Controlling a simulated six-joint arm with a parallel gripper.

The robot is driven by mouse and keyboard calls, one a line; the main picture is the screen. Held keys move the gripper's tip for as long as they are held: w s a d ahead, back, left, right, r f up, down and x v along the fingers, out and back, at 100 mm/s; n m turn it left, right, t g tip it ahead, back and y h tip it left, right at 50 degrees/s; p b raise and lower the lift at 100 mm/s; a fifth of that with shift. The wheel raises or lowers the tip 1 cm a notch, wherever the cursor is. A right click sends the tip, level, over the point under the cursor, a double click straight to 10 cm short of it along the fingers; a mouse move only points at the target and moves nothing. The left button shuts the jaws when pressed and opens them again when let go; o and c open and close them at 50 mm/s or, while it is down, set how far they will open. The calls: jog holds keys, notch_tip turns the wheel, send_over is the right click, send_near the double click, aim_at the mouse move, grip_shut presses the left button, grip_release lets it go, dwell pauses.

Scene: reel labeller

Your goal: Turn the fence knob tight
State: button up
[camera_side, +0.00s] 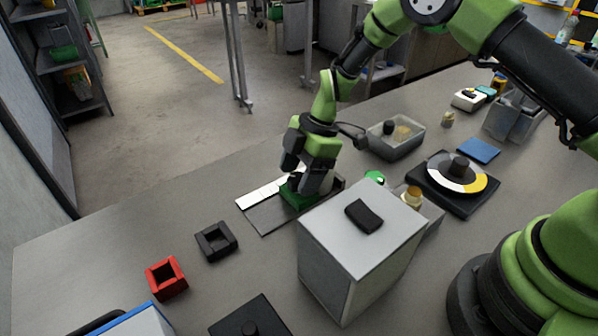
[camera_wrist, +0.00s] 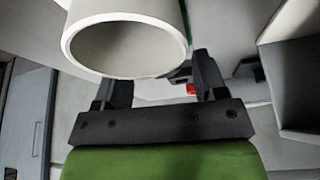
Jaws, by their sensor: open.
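My gripper (camera_side: 308,184) points down at a green block (camera_side: 296,197) on a dark plate with a white strip (camera_side: 268,192), left of the grey box. Its jaws hide part of the block, and I cannot make out the fence knob in the side view. In the wrist view my gripper (camera_wrist: 160,88) has its two fingers apart. A small red thing (camera_wrist: 191,89) shows between them, near the right finger; I cannot tell what it is. A pale round tube end (camera_wrist: 75,45) fills the top of this view and hides what lies behind it.
A grey box (camera_side: 390,223) with a black handle stands close in front of my gripper. A clear tray (camera_side: 402,147) and a dark base with a yellow and white disc (camera_side: 482,183) lie to the right. Black (camera_side: 216,241) and red (camera_side: 166,278) square frames lie front left.

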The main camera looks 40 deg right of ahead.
aim_at(298, 177)
jog(key=v, duration=0.9)
jog(key=shift+r, duration=0.35)
jog(key=shift+d, duration=0.1)
jog(key=a+n+h, duration=0.2)
jog(key=a+h, duration=0.1)
jog(key=shift+a+n+g, duration=0.15)
jog(key=shift+n+g, duration=0.25)
jog(key=shift+n+h, duration=0.6)
jog(key=shift+h, duration=0.2)
jog(key=f, duration=0.6)
jog(key=a+f, duration=0.1)
jog(key=f, duration=0.2)
jog(key=shift+w+f, duration=0.25)
jog(key=c, duration=0.9)
